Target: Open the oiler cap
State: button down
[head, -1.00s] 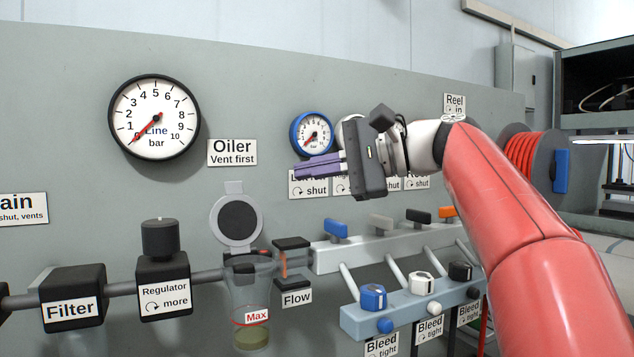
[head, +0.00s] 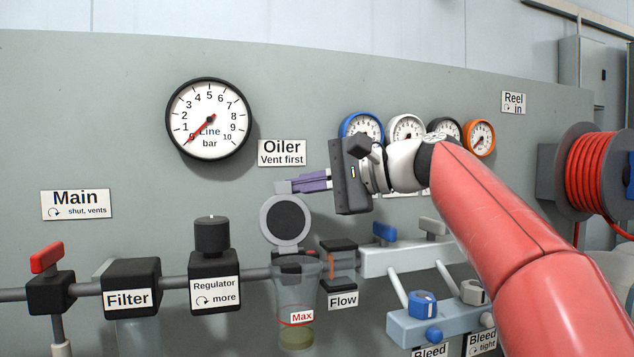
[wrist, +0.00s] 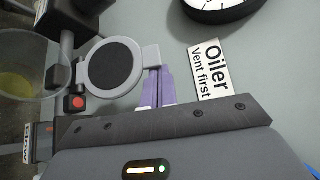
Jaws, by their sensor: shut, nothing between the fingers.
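The oiler is a clear bowl (head: 296,312) with a red Max line and yellowish liquid low in it. Its round grey cap (head: 266,224), dark in the centre, stands upright above the bowl, raised off the bowl's top. In the wrist view the cap (wrist: 87,70) has a small grey tab (wrist: 151,56) on its rim. My gripper (head: 293,186) is shut and empty, its purple fingers pointing left at the tab. In the wrist view the fingertips (wrist: 157,70) are beside the tab; I cannot tell whether they touch it.
The regulator (head: 214,280) and filter (head: 130,278) sit left of the bowl, the flow block (head: 338,262) right of it. The line gauge (head: 209,119) reads near zero. A red main handle (head: 46,257) is at far left. Bleed knobs (head: 421,303) are at lower right.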

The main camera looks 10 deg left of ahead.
dwell(0.3)
jog(key=b, duration=0.1)
jog(key=s+n+b, duration=0.1)
jog(key=b, duration=0.1)
jog(key=shift+d+f+y, duration=0.25)
jog(key=shift+d+y, duration=0.05)
jog(key=shift+y, duration=0.1)
jog(key=shift+s+d+n+t+b, duration=0.2)
jog(key=shift+s+n+t+b, duration=0.15)
jog(key=shift+b, duration=0.4)
jog(key=shift+s+d+r+n+y+b, duration=0.2)
jog(key=shift+s+n+y+b, duration=0.4)
jog(key=shift+b, duration=0.5)
jog(key=shift+s+d+r+y, duration=0.1)
jog(key=shift+s+r+y, duration=0.1)
jog(key=shift+r+y, duration=0.15)
jog(key=shift+d, duration=0.1)
